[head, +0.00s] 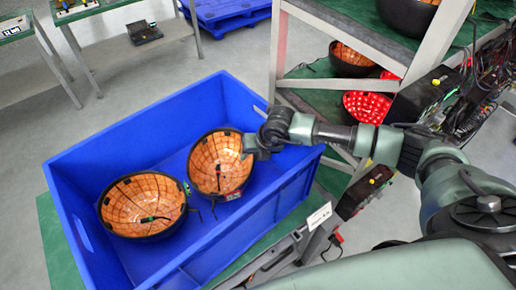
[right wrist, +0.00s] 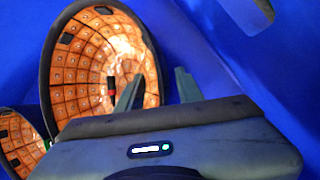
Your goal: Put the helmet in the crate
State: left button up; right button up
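Two dark helmets with orange, lit, panelled insides are in the blue crate (head: 115,140). One helmet (head: 135,222) lies at the left with its opening upward. The other helmet (head: 208,172) is beside it, tilted, opening toward the camera, near the crate's right part. My right gripper (head: 254,147) is at this helmet's right rim. In the right wrist view the two fingers (right wrist: 157,90) stand apart, one in front of the helmet's inside (right wrist: 95,60) and one beyond its rim, with clear gaps. My left gripper is not in view.
A rack (head: 360,35) at the upper right holds more helmets, some lit orange and one lit red (head: 368,105). Cables and black boxes (head: 425,95) are at its right. Tables and a blue pallet (head: 228,12) stand behind. The crate's back left has free room.

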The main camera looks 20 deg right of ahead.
jog(key=b+v, duration=0.2)
jog(key=v, duration=0.7)
jog(key=shift+s+r, duration=0.15)
jog(key=shift+r, duration=0.05)
